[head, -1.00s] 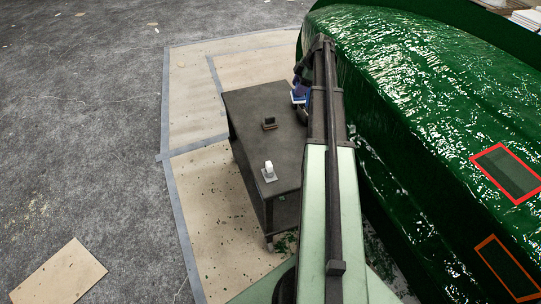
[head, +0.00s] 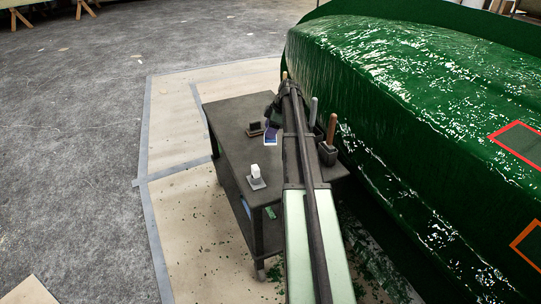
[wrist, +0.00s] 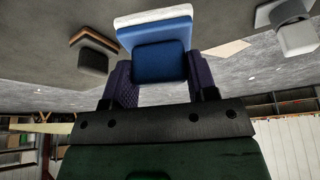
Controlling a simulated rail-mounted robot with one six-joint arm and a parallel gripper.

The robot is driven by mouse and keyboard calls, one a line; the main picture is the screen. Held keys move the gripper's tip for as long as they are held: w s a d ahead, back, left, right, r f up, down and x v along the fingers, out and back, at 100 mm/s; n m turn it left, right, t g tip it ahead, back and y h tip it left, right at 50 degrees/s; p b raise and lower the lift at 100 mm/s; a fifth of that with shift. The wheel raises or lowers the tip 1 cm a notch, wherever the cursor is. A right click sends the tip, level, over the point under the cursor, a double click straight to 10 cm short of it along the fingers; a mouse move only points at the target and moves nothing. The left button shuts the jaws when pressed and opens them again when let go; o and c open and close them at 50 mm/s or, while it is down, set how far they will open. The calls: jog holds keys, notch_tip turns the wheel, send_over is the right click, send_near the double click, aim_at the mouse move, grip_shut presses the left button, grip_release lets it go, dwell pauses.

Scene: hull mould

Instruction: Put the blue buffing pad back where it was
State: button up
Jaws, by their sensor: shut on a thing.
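The blue buffing pad (wrist: 158,62) is between the two purple fingers of my gripper (wrist: 158,88) in the wrist view. It has a blue block and a white and light-blue face. In the head view, the pad (head: 270,140) shows as a small blue and white patch over the dark cart top (head: 228,150), and my gripper (head: 271,126) is partly hidden by my arm. I cannot tell whether the pad touches the cart top.
A dark pad with a brown base (head: 255,129) stands just left of the blue pad. A white pad on a grey base (head: 256,177) is nearer. A wooden-handled tool (head: 331,130) stands in a dark holder on the cart's right. The green hull (head: 400,110) rises at right.

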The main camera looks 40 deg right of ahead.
aim_at(270, 140)
jog(key=shift+f, duration=0.4)
notch_tip(270, 140, down, 5)
jog(key=b, duration=0.4)
jog(key=shift+r, duration=0.55)
jog(key=shift+f, duration=0.25)
jog(key=o, duration=0.8)
jog(key=shift+r, duration=0.1)
